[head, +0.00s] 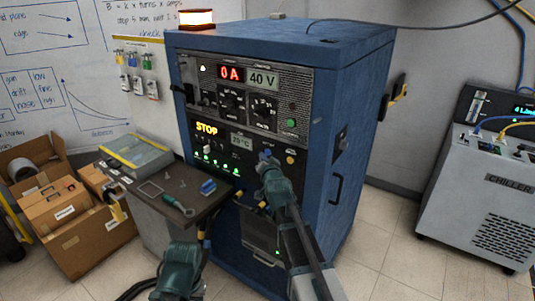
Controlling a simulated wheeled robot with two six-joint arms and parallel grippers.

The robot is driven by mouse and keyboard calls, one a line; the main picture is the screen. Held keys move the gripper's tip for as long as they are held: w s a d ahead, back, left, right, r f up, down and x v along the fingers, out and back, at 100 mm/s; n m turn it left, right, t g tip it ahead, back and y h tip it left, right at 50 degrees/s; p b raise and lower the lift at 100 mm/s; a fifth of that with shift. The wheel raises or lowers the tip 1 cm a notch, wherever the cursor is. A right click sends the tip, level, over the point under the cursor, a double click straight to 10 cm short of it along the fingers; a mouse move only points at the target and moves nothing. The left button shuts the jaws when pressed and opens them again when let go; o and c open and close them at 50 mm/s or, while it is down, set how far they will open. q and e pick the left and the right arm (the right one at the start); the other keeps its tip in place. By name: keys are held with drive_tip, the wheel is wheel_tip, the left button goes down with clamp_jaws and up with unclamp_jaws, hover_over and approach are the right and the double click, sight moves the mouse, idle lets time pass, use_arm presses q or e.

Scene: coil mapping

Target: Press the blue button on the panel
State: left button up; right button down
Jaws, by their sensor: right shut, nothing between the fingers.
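A small blue spot at the tip looks like the blue button (265,153), partly hidden by the gripper. I cannot tell whether the tip touches it.
A small dark table (160,186) with a blue block and a tool juts out left of the panel. Cardboard boxes (62,210) stand left, a chiller (480,195) right.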

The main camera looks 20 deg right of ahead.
drive_tip(key=shift+w+d, duration=0.1)
drive_tip(key=shift+w+d, duration=0.15)
drive_tip(key=shift+d, duration=0.1)
idle(0.3)
drive_tip(key=shift+w+d, duration=0.25)
drive_tip(key=shift+d, duration=0.05)
idle(0.6)
drive_tip(key=shift+s+a, duration=0.5)
drive_tip(key=shift+a, duration=0.15)
idle(0.4)
drive_tip(key=s+a, duration=0.1)
drive_tip(key=a, duration=0.1)
drive_tip(key=s+a, duration=0.2)
idle(0.3)
idle(0.6)
